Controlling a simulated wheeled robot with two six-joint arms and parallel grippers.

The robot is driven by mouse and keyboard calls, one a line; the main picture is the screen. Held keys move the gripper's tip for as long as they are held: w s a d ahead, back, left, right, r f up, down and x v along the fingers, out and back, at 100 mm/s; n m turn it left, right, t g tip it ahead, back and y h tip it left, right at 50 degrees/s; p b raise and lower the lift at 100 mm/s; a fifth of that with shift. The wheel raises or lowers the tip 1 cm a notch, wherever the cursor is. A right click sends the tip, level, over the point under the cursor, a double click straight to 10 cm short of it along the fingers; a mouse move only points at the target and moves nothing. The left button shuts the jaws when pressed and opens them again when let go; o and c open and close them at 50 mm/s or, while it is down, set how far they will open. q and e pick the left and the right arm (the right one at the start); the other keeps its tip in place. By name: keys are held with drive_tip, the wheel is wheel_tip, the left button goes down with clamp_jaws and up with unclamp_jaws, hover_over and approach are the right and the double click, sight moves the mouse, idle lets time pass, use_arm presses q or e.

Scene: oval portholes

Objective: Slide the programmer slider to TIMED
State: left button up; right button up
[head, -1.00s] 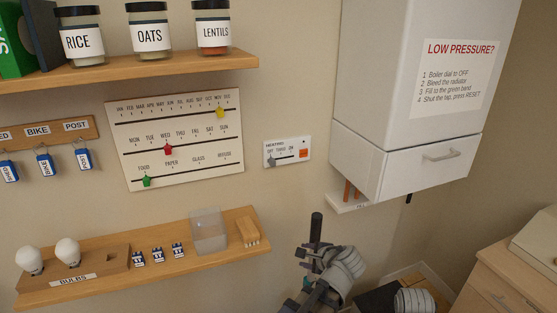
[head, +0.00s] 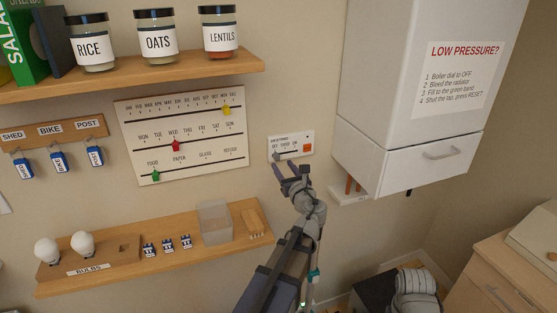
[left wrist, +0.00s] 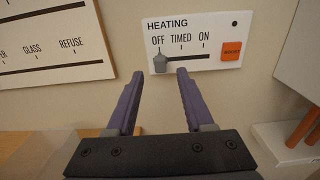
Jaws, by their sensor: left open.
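The heating programmer (head: 291,146) is a small white panel on the wall, marked OFF, TIMED and ON in the left wrist view (left wrist: 196,28). Its grey slider (left wrist: 160,63) stands at the left end of the slot, under OFF. An orange button (left wrist: 231,50) is on the panel's right side. My left gripper (head: 289,168) is open and empty just below the panel. In the left wrist view its two fingers (left wrist: 160,78) point up at the panel, with the slider between and just beyond their tips. I cannot tell any contact.
A white calendar board (head: 185,135) with coloured sliders hangs left of the programmer. The white boiler cabinet (head: 410,150) is close on the right, with copper pipes (left wrist: 303,127) beneath. A lower shelf (head: 205,245) holds bulbs and a clear bin (head: 215,222).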

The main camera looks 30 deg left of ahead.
sight(278, 159)
use_arm(q)
drive_tip(key=shift+x, duration=2.6)
drive_tip(key=shift+c, duration=0.2)
clamp_jaws()
drive_tip(key=shift+w, duration=0.1)
